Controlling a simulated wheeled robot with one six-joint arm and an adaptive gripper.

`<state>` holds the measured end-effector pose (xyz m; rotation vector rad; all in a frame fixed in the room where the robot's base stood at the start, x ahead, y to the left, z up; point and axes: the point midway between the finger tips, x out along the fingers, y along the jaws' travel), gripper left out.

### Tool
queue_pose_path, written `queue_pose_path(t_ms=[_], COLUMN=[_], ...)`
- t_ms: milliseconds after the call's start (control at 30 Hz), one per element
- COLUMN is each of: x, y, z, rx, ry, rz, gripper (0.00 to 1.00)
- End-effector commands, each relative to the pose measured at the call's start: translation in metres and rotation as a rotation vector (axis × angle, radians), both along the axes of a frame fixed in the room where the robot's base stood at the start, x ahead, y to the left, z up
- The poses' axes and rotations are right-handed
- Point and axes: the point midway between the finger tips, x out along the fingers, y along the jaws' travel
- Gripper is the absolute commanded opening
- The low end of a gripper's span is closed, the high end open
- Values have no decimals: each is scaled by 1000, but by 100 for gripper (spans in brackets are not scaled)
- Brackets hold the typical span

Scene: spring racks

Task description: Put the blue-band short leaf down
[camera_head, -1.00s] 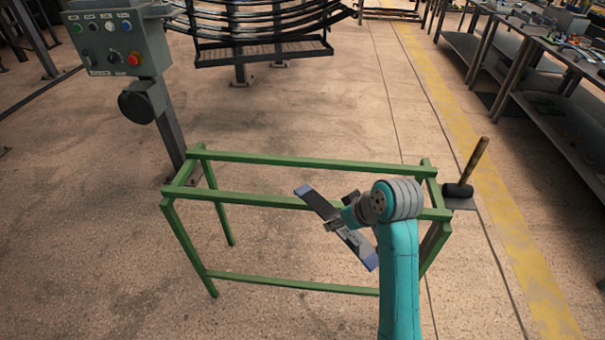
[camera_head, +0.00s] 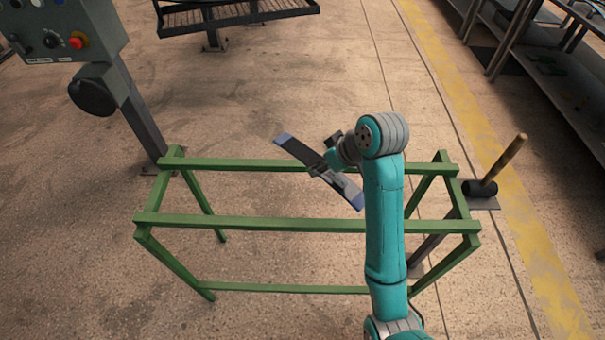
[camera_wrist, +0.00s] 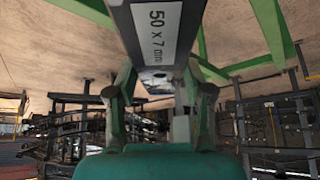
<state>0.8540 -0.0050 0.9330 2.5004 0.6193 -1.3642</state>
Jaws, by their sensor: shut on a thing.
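The blue-band short leaf (camera_head: 297,149) is a dark flat bar with blue ends, held slantwise above the green rack in the head view. My gripper (camera_head: 322,168) is shut on it near its middle. In the wrist view the leaf (camera_wrist: 158,30) lies between my gripper's fingers (camera_wrist: 158,85) and bears a white label reading "50 x 7 mm". The green rack (camera_head: 250,222) has two long top rails and is empty in view. The leaf appears above the rails and I see no clear contact with them.
A grey control box (camera_head: 65,30) on a post stands at the left. A mallet (camera_head: 495,170) stands on a small plate right of the rack. A dark rack (camera_head: 235,18) is at the back, and shelving (camera_head: 560,80) lines the right. Open floor lies behind the green rack.

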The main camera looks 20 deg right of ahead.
Motion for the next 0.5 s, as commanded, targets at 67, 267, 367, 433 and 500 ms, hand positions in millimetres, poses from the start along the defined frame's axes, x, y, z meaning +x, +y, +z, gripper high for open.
queue_pose_path(t_ms=[67,267,367,433,500], x=[0,-1,-1,0,0], y=[0,0,0,0,0], z=[-5,-36,-50,-56,-60], rx=[1,1,0,1,0], ry=[0,3,1,0,-1], rz=[1,0,1,1,0], gripper=[0,0,0,0,0])
